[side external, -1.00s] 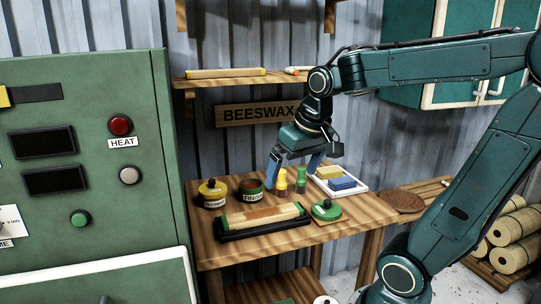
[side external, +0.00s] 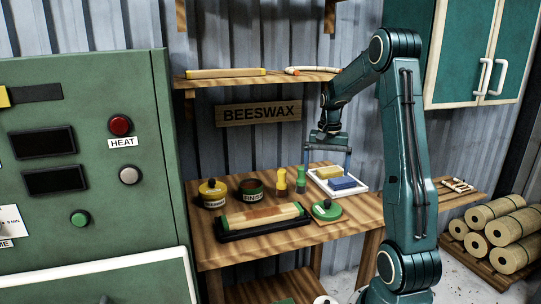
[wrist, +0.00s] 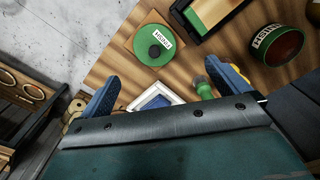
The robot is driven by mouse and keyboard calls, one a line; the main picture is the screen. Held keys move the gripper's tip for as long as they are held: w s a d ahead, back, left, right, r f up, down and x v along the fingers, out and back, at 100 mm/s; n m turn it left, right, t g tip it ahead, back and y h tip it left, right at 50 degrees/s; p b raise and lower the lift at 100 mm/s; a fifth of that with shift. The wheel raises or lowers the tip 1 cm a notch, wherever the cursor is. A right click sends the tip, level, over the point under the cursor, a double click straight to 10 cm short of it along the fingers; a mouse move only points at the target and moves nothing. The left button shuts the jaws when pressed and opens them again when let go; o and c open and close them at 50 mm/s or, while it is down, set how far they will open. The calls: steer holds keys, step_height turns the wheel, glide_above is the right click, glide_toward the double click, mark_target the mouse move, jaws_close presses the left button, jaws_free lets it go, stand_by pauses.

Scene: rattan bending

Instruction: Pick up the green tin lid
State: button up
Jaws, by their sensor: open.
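The green tin lid (side external: 326,209) is a round green disc with a black knob and a white label. It lies flat on a small square wooden board at the table's front right corner. In the wrist view the lid (wrist: 148,45) lies beyond my fingertips, fully visible. My gripper (side external: 326,169) is open and empty, with blue fingers pointing down, above the back right of the table and apart from the lid. The gripper also shows in the wrist view (wrist: 160,76). The open finish tin (side external: 251,190) stands to the left of the lid.
A white tray (side external: 347,193) with yellow and blue blocks sits behind the lid. Small yellow and green bottles (side external: 301,180) stand left of the tray. A black-framed block (side external: 262,222) lies left of the lid. A shelf (side external: 235,80) hangs above.

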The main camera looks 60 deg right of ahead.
mark_target(328, 201)
steer(key=shift+m, duration=0.4)
steer(key=shift+s+d+f, duration=0.2)
steer(key=shift+d+f, duration=0.15)
steer(key=shift+f, duration=1.3)
steer(key=shift+s+d+f, duration=0.15)
steer(key=shift+d+f, duration=0.15)
steer(key=shift+f, duration=1.35)
steer(key=shift+s+d+f, duration=0.2)
steer(key=shift+d+f, duration=0.15)
steer(key=shift+f, duration=1.3)
steer(key=shift+f, duration=2.6)
steer(key=c, duration=0.7)
steer(key=shift+o, duration=0.2)
steer(key=shift+r, duration=0.15)
step_height(328, 201, up, 20)
